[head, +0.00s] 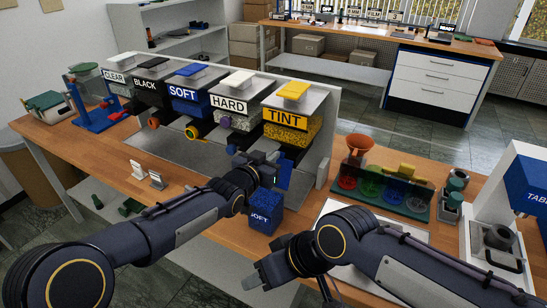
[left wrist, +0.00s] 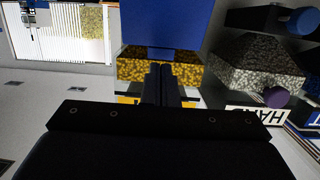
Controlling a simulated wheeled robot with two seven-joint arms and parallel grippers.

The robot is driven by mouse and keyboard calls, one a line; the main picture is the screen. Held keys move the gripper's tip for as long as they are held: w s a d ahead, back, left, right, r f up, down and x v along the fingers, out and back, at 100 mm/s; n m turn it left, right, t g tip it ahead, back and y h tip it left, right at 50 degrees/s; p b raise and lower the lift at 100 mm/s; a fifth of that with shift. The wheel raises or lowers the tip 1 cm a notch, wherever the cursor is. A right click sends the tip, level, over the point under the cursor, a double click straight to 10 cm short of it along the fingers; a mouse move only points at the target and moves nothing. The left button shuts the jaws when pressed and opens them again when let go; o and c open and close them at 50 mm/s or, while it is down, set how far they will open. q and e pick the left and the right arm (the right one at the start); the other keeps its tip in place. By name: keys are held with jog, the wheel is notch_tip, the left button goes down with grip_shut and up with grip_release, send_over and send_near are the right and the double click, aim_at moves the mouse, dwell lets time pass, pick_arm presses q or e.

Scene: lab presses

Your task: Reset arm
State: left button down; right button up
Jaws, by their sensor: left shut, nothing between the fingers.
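My left gripper (head: 272,162) is in front of the TINT hopper (head: 290,125), which has a yellow lid and yellow granules. It is shut and empty; its closed fingers also show in the left wrist view (left wrist: 160,85), with yellow granules and a blue surface (left wrist: 165,30) beyond them. My left arm reaches across the bench from the lower left. My right gripper (head: 262,275) is low at the bench front; its finger gap is not clear. A blue cube marked SOFT (head: 265,214) stands between the two arms, below the left gripper.
Hoppers marked CLEAR (head: 113,77), BLACK (head: 146,85), SOFT (head: 184,93) and HARD (head: 229,105) line the bench back. A green rack (head: 385,203) with coloured discs and an orange funnel (head: 359,146) stands right. Two small white stands (head: 156,180) are at left.

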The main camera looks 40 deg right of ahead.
pick_arm(q)
jog(key=b+v, duration=0.2)
jog(key=v, duration=0.4)
jog(key=shift+a, duration=0.35)
